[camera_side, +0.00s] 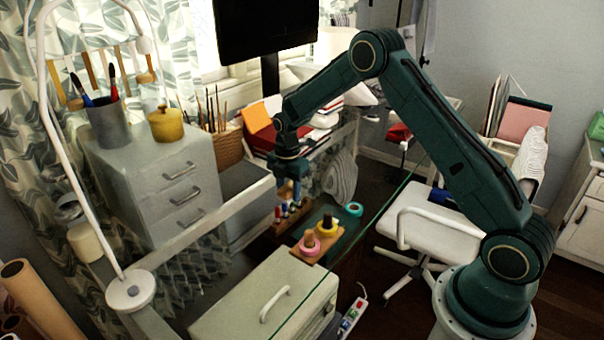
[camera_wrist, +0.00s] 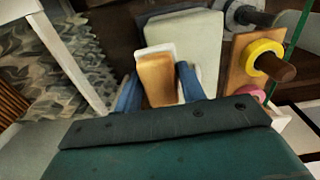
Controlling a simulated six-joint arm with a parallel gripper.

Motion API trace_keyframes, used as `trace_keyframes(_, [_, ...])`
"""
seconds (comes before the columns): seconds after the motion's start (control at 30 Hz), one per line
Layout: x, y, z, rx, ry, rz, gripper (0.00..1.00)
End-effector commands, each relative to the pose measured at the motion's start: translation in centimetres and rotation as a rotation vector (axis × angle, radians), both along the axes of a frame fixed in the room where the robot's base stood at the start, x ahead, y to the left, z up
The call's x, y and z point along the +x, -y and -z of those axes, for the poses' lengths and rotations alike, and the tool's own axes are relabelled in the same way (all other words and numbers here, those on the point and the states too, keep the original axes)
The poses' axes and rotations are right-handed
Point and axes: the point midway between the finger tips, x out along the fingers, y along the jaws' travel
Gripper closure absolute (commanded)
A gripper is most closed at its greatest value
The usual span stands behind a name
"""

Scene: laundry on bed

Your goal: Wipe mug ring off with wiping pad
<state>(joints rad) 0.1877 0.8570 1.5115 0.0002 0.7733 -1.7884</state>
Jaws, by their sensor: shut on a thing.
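My gripper (camera_wrist: 159,72) shows in the wrist view as two blue fingers, one on each side of a tan wooden block with a white edge, which I take to be the wiping pad (camera_wrist: 157,80). The fingers are shut on it. In the side view my gripper (camera_side: 289,188) points down over the glass desk, left of the peg stand. The pad is small there and hard to make out. I cannot tell whether it touches the surface below. No mug ring can be made out in either view.
A wooden peg stand (camera_side: 297,252) with pink and yellow tape rolls stands close to the right of my gripper. A teal roll (camera_side: 354,209) lies behind it. A pale cabinet (camera_side: 240,300) is in front; grey drawers (camera_side: 150,190) and a lamp base (camera_side: 130,291) are left.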

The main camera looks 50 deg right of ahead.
Motion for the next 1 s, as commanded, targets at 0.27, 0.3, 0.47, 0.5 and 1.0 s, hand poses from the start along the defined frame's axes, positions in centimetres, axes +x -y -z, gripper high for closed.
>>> trace_keyframes(0.27, [0.0, 0.0, -2.6, 0.000, 0.002, -0.001, 0.81])
trace_keyframes(0.3, [0.0, 0.0, -2.9, 0.000, 0.002, -0.001, 0.81])
trace_keyframes(0.47, [0.0, 0.0, -3.8, 0.000, 0.001, -0.001, 0.81])
trace_keyframes(0.5, [0.0, 0.0, -3.9, 0.000, 0.001, -0.001, 0.81])
trace_keyframes(1.0, [0.0, 0.0, -4.0, 0.000, 0.001, -0.001, 0.81])
